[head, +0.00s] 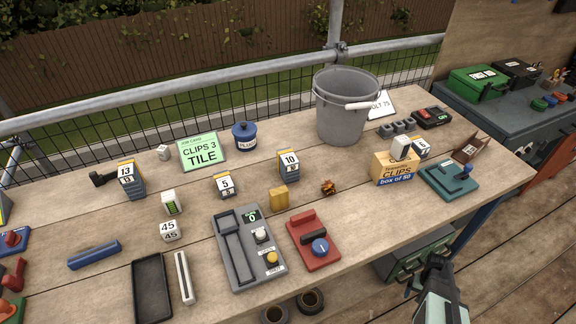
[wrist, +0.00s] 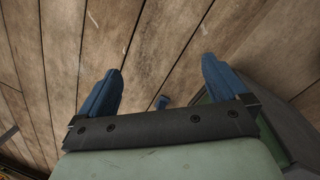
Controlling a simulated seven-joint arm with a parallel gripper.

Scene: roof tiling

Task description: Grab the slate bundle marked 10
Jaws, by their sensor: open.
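The slate bundle marked 10 (head: 288,164) stands upright on the wooden table near its middle, in the head view. It is a small dark block with a white label and a yellowish band. My gripper (head: 432,272) is in the lower right of the head view, past the table's front edge and well away from the bundle. In the wrist view my gripper (wrist: 160,84) is open and empty, its two blue fingers apart over wooden planks. The bundle does not show in the wrist view.
Other numbered bundles, marked 13 (head: 130,180) and 5 (head: 225,186), stand to the left. A yellow block (head: 279,199) sits just in front of bundle 10. A grey bucket (head: 342,110) stands behind, right. A red device (head: 313,240) and a grey device (head: 238,262) lie nearer the front.

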